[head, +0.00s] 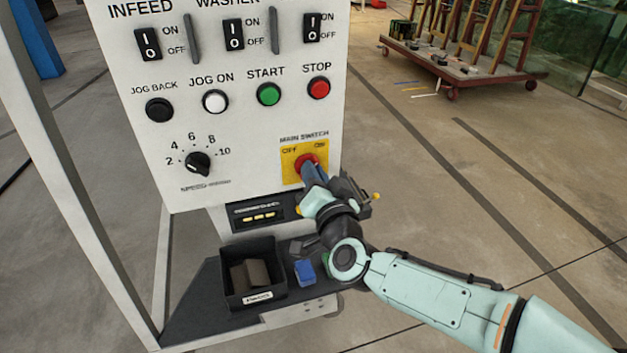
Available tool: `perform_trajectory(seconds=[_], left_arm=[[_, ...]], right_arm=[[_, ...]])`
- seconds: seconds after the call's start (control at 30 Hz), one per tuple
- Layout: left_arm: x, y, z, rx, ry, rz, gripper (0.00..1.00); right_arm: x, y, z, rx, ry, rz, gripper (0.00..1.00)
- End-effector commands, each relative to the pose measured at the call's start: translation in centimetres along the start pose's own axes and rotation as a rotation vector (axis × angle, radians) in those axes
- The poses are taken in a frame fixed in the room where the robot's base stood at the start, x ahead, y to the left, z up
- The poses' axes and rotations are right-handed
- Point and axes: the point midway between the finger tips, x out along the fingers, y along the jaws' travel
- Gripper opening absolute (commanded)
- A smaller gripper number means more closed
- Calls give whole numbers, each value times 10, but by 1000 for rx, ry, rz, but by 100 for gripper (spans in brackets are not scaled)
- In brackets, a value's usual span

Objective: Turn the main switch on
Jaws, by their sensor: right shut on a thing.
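The main switch (303,159) is a red rotary knob on a yellow plate (289,169), low on the right side of the white control panel (245,130). The plate reads OFF on the left and ON on the right. My right gripper (312,172) comes from below right and is shut on the red knob. Its fingers cover the lower part of the knob, so the knob's exact angle is hard to tell. My left gripper is not in view.
Above are a red stop button (318,88), a green start button (268,94) and several rocker switches. Below, a black bin (251,275) and a blue block (304,271) sit on a dark shelf close under my right wrist. A cart (455,65) stands far back right. Floor at right is clear.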

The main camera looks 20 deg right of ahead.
Motion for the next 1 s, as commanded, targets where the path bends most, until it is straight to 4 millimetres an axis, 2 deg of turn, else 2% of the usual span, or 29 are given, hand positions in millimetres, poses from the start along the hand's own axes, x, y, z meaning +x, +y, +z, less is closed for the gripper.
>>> perform_trajectory(seconds=[0.4, 0.9, 0.93, 1.0], left_arm=[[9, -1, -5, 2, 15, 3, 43], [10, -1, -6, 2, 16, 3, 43], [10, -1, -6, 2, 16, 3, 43], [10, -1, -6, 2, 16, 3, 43]], right_arm=[[0, 1, 0, 161, 1, 0, 0], [0, 1, 0, 179, 0, 0, 0], [0, 1, 0, 179, 0, 0, 22], [0, 1, 0, 178, 0, 0, 38]])
